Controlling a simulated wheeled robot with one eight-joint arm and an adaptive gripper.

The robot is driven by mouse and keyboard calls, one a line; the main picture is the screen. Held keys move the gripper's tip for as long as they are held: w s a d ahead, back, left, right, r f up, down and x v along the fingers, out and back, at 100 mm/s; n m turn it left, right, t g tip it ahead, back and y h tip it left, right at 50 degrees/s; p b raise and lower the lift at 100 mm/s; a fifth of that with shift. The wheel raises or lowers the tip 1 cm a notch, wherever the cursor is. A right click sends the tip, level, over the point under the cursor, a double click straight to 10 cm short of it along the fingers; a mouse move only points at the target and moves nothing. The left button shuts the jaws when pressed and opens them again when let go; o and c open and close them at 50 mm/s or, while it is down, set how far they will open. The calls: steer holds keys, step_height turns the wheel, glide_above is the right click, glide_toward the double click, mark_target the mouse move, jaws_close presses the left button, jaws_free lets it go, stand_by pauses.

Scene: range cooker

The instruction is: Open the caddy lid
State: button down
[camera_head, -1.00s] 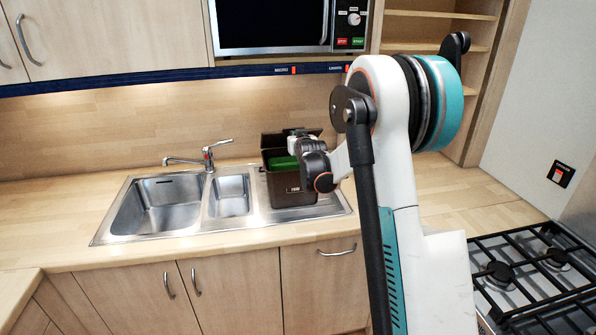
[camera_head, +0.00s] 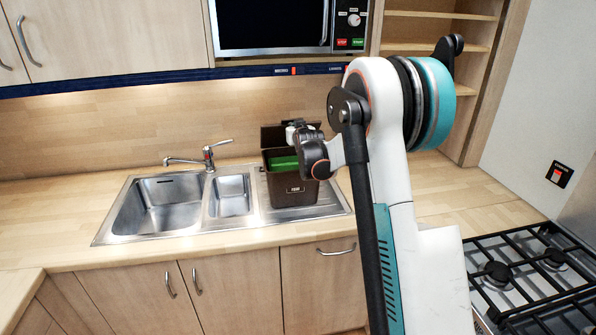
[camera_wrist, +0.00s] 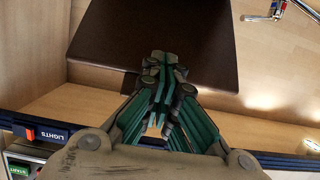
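The brown caddy (camera_head: 292,192) stands on the sink's drainer in the head view, with green showing inside its open top. Its lid (camera_head: 272,137) is raised and stands roughly upright at the caddy's back. In the wrist view the lid is the broad dark brown panel (camera_wrist: 150,35). My gripper (camera_wrist: 163,68) has its green-sided fingers drawn together, with the tips overlapping the panel near its edge. I cannot tell whether they touch it. In the head view my gripper (camera_head: 293,131) is over the caddy, in front of the lid, and the wrist partly hides both.
The steel sink (camera_head: 150,205) and its tap (camera_head: 208,155) are left of the caddy. A microwave (camera_head: 275,25) and a dark blue rail (camera_head: 180,76) are above. The gas hob (camera_head: 535,270) is at right. The worktop on the far left is clear.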

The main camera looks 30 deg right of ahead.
mark_target(292, 121)
steer(key=shift+w+d+r, duration=0.15)
steer(key=shift+w+r, duration=0.3)
steer(key=shift+w, duration=0.05)
steer(key=shift+w+r, duration=0.1)
steer(key=shift+w+d+r+p, duration=0.3)
steer(key=shift+w+r+p, duration=0.25)
steer(key=shift+w, duration=0.45)
steer(key=shift+r, duration=0.1)
steer(key=shift+w+d+r, duration=0.2)
steer(key=shift+w+r, duration=0.05)
steer(key=shift+w, duration=0.3)
steer(key=shift+w+d+r, duration=0.15)
steer(key=shift+w+r, duration=0.1)
steer(key=shift+w, duration=0.4)
